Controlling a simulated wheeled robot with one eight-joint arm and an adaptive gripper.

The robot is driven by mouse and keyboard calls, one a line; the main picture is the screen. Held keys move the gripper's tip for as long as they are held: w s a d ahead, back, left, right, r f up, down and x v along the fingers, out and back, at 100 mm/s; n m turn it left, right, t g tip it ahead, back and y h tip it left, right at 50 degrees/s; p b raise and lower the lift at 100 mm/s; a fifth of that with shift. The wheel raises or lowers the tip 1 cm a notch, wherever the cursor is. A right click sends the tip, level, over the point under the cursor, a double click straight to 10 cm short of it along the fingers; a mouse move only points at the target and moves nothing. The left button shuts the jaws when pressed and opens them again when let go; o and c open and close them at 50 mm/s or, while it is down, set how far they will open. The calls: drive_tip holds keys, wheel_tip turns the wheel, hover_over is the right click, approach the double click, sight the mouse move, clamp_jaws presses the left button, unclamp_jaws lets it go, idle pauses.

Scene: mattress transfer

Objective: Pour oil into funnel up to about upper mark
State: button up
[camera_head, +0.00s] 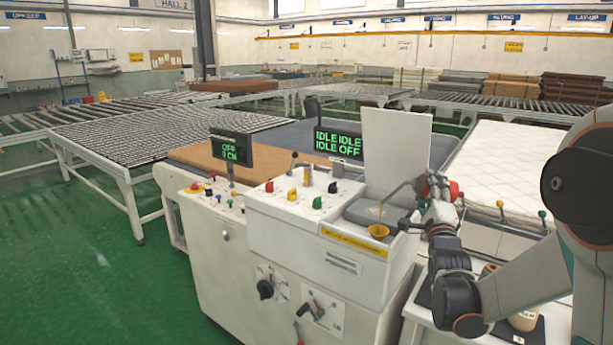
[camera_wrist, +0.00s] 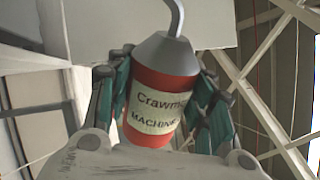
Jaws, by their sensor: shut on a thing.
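My gripper (camera_head: 440,190) is shut on a red oil can (camera_wrist: 165,88) with a grey cone top, bent spout and cream label. In the wrist view the fingers flank the can on both sides. In the head view the can (camera_head: 454,191) is tilted left, its thin spout (camera_head: 405,188) reaching above a yellow funnel (camera_head: 378,231) on the white machine (camera_head: 262,225). A thin line runs from the spout tip down to the funnel; I cannot tell whether it is oil. The funnel's inside level and any marks are too small to read.
A white upright panel (camera_head: 396,150) stands behind the spout. Coloured knobs and a display (camera_head: 338,144) reading IDLE and OFF are left of the funnel. A side table with a tan container (camera_head: 524,319) is below my arm. A white mattress (camera_head: 520,165) lies behind.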

idle(0.5)
drive_tip(key=shift+d+f+m+b, duration=0.2)
drive_tip(key=shift+f+m+b, duration=0.4)
drive_tip(key=shift+m, duration=0.2)
drive_tip(key=shift+d+f+m+g+h+b, duration=0.25)
drive_tip(key=shift+f+m+h+b, duration=0.25)
drive_tip(key=shift+f+m, duration=0.25)
drive_tip(key=shift+s, duration=0.1)
drive_tip(key=shift+f+m+h+b, duration=0.3)
drive_tip(key=shift+f+m+b, duration=0.15)
drive_tip(key=shift+f+m, duration=0.3)
drive_tip(key=shift+r, duration=0.1)
